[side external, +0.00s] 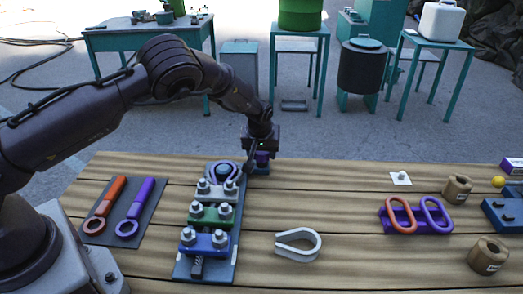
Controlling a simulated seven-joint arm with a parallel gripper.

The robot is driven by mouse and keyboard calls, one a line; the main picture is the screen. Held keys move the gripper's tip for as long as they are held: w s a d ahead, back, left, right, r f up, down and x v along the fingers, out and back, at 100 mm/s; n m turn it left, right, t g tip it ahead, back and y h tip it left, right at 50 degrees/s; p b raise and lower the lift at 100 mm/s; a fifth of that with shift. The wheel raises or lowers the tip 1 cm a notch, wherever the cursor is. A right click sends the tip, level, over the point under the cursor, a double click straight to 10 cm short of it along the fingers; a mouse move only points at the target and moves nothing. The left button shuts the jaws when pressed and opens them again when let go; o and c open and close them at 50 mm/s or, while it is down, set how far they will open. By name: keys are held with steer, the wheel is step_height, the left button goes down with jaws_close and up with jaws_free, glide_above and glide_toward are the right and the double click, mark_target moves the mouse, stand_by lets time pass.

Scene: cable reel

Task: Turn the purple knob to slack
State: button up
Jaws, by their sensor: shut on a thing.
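My gripper (262,150) points down at the far edge of the wooden table, just right of the far end of the clamp board. It is shut on the purple knob (262,158), of which only a small part shows below and between the fingers. The knob sits on a small blue base (261,169). Any marking for slack is too small or hidden to read.
A blue board (233,247) with grey, green and blue clamps stands left of the knob. Orange and purple wrenches (131,212) lie on a dark mat.

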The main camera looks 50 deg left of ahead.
steer(key=n+g+y, duration=0.1)
steer(key=n, duration=0.3)
steer(key=shift+n, duration=0.3)
steer(key=n+g, duration=0.2)
steer(key=n, duration=0.1)
steer(key=shift+w+n+y, duration=0.1)
steer(key=shift+n+y, duration=0.2)
steer(key=n, duration=0.2)
steer(key=n+g, duration=0.1)
steer(key=n, duration=0.1)
steer(key=shift+n+g, duration=0.3)
steer(key=shift+w+n+g+h, duration=0.1)
steer(key=shift+n+g+h, duration=0.45)
steer(key=shift+n, duration=1.15)
steer(key=shift+d+n+g, duration=0.1)
steer(key=shift+n+g, duration=0.15)
steer(key=shift+n, duration=0.25)
steer(key=o, duration=0.9)
